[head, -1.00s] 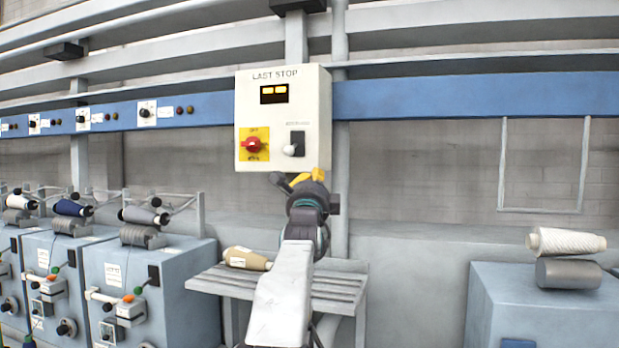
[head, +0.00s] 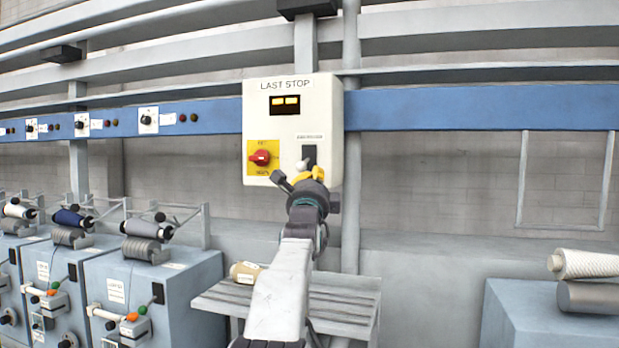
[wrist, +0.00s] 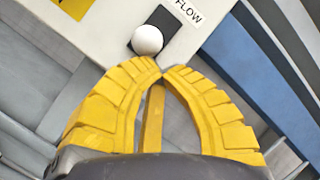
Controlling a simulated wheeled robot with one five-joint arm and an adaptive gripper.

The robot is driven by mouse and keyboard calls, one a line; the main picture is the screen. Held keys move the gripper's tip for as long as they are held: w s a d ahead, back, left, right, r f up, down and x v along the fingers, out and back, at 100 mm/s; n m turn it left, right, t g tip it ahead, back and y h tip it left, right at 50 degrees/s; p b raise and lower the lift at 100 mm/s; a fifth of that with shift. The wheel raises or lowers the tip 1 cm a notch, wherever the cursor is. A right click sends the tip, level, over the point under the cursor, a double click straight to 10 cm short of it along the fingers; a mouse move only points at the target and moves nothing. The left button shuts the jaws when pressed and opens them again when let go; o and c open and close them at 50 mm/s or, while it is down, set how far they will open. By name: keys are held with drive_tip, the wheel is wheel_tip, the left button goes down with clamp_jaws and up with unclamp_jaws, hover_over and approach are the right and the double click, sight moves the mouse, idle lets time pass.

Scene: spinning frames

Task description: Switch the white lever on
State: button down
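The white lever (head: 300,165) is a round white knob at the lower part of a black plate (head: 309,152), low on the right of the cream "LAST STOP" box. In the wrist view the white knob (wrist: 147,40) is just beyond my fingertips, slightly left of them, with a gap showing. My gripper (wrist: 162,71) has yellow ribbed fingers whose tips meet, with nothing seen held between them. In the head view my gripper (head: 310,173) overlaps the box's lower right, just below the knob.
The box (head: 292,125) also carries a red rotary switch (head: 260,157) on a yellow plate, left of the lever. A slatted bench (head: 345,305) with a tan bobbin (head: 245,273) stands below. Blue-grey machines (head: 155,295) line the left.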

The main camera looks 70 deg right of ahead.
drive_tip(key=shift+r, duration=0.15)
idle(0.3)
drive_tip(key=r+y+p, duration=0.1)
drive_tip(key=y+p, duration=0.1)
drive_tip(key=p, duration=0.2)
drive_tip(key=r+y+p, duration=0.1)
drive_tip(key=p, duration=0.4)
drive_tip(key=a+r+m+g+y+p, duration=0.1)
drive_tip(key=y+p, duration=0.1)
drive_tip(key=p, duration=0.2)
drive_tip(key=shift+s+r+y, duration=0.1)
drive_tip(key=shift+s+y, duration=0.05)
drive_tip(key=shift+y, duration=0.15)
drive_tip(key=shift+r+p, duration=0.1)
drive_tip(key=shift+p, duration=0.45)
drive_tip(key=r+y+p, duration=0.1)
drive_tip(key=p, duration=0.2)
drive_tip(key=shift+a+r+m+g+p, duration=0.1)
drive_tip(key=shift+m+g+p, duration=0.2)
drive_tip(key=shift+p, duration=0.1)
